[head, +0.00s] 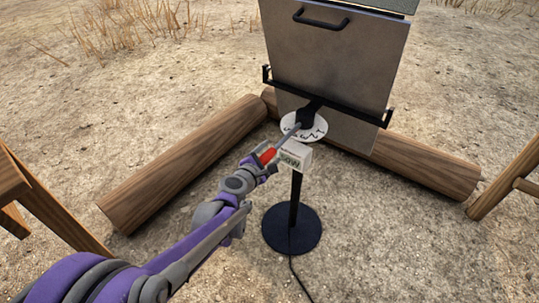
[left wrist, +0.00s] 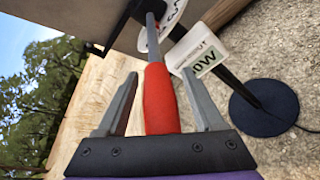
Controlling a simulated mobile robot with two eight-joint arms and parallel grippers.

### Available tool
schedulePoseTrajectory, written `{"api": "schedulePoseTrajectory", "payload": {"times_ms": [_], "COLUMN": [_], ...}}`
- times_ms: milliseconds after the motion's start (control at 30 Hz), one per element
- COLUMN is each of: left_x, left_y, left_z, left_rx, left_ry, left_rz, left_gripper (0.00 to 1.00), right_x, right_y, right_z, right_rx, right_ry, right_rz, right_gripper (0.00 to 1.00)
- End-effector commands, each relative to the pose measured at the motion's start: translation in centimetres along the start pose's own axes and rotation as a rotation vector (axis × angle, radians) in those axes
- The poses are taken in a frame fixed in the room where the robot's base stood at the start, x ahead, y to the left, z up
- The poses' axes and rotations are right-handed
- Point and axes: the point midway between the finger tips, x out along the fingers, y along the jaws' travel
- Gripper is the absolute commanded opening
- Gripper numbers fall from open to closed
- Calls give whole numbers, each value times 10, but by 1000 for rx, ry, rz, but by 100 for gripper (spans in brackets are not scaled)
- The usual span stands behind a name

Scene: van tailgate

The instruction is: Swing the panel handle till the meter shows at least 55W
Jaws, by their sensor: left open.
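The grey panel (head: 335,70) stands tilted on a black stand with a round base (head: 291,229). A handle with a red grip (head: 268,155) sticks out toward me from the pivot by the white marked dial (head: 316,131). The white meter box (head: 297,152) sits just below the dial; its readout ends in "0W" in the left wrist view (left wrist: 205,63), and I cannot tell whether a digit before it is hidden. My left gripper (head: 262,163) is open, with its fingers on either side of the red grip (left wrist: 160,98), not closed on it. My right gripper is not in view.
Log beams (head: 185,165) lie on the ground left and right behind the stand (head: 425,165). Wooden legs stand at the left edge (head: 50,210) and right edge (head: 510,178). A black cable runs from the base toward me. Sandy ground is free around the base.

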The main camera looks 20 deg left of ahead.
Motion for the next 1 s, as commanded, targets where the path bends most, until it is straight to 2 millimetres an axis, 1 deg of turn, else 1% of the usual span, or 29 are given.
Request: {"api": "schedulePoseTrajectory", "payload": {"times_ms": [167,200,367,500,567,600,1000], "left_x": [0,0,0,0,0,0,0], "left_y": [0,0,0,0,0,0,0], "left_z": [0,0,0,0,0,0,0], "left_rx": [0,0,0,0,0,0,1], "left_ry": [0,0,0,0,0,0,0], "left_rz": [0,0,0,0,0,0,-1], "left_gripper": [69,68,39,14,3,0,0], "right_x": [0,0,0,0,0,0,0], "right_y": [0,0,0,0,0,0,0], "right_z": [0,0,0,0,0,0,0], "right_rx": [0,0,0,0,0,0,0], "right_ry": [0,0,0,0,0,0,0], "right_rz": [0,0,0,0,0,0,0], "right_gripper": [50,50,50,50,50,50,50]}}
